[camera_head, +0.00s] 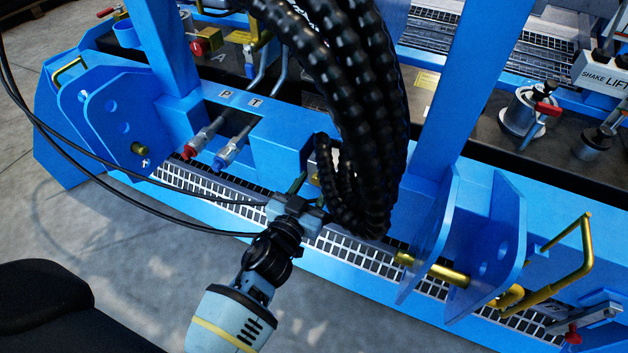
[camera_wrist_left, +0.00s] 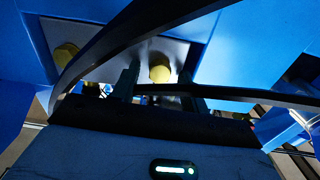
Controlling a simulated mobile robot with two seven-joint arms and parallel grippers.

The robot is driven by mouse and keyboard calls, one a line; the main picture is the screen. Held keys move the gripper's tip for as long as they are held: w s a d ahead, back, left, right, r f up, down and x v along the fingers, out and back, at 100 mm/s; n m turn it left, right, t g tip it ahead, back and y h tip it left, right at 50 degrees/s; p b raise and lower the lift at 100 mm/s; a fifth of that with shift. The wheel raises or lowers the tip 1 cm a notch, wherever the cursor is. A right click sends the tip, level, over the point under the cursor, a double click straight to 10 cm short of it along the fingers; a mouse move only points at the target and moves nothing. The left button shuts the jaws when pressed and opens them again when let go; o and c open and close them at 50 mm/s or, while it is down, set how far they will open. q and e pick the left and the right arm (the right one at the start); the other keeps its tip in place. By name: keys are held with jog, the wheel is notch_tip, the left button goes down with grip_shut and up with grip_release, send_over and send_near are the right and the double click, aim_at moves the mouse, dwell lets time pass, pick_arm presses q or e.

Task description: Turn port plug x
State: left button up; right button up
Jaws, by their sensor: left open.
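Two yellow round plugs show in the left wrist view on a pale plate in the blue frame: one near the middle (camera_wrist_left: 160,70) and one at the left (camera_wrist_left: 66,55). I cannot tell which is port plug x. My left gripper (camera_head: 306,192) is open in front of the blue frame, below the thick black hoses. In the left wrist view its two dark fingers (camera_wrist_left: 160,88) stand to either side of the middle plug, and I see no clear contact. In the head view the plugs are mostly hidden behind the hoses and gripper. My right gripper is not in view.
Thick black hoses (camera_head: 365,110) hang just above and right of my gripper. Thin black cables (camera_head: 150,215) cross at the left. Red and blue fittings (camera_head: 205,135) sit below the P and T labels. A grating (camera_head: 350,248) and blue lugs (camera_head: 432,235) with a brass pin lie right.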

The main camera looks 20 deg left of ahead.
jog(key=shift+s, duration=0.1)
pick_arm(q)
jog(key=shift+c, duration=0.5)
grip_shut()
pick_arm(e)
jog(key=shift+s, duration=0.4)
